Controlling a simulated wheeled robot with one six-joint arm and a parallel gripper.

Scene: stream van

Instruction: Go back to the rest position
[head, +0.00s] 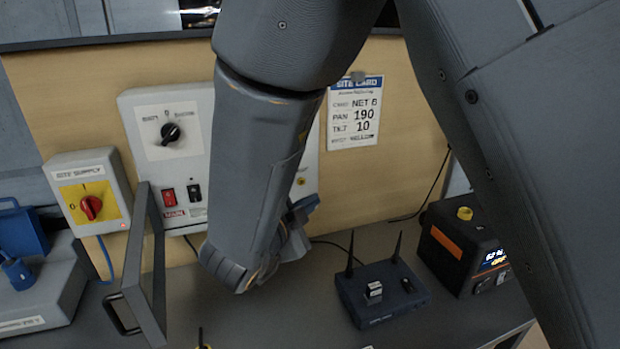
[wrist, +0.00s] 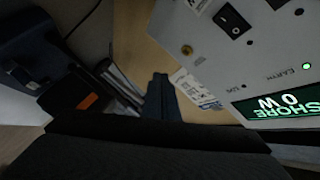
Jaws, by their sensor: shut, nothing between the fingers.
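My gripper (wrist: 161,78) shows in the wrist view as two dark blue-grey fingers, side by side and shut, with nothing between them. In the head view my arm hangs down in front of the white switch panel (head: 155,115). Only part of the gripper (head: 303,212) shows there, behind the forearm, and its fingertips are hard to make out. In the wrist view the panel (wrist: 235,65) fills the right side, with a black rocker switch (wrist: 233,20) and a green lit display (wrist: 285,108).
A site supply box (head: 88,195) with a red knob is on the left, beside an upright grey handle-like frame (head: 150,265). A router (head: 382,295) with two antennas and a black power unit (head: 465,250) stand on the right of the dark counter. A site card (head: 355,112) is on the wall.

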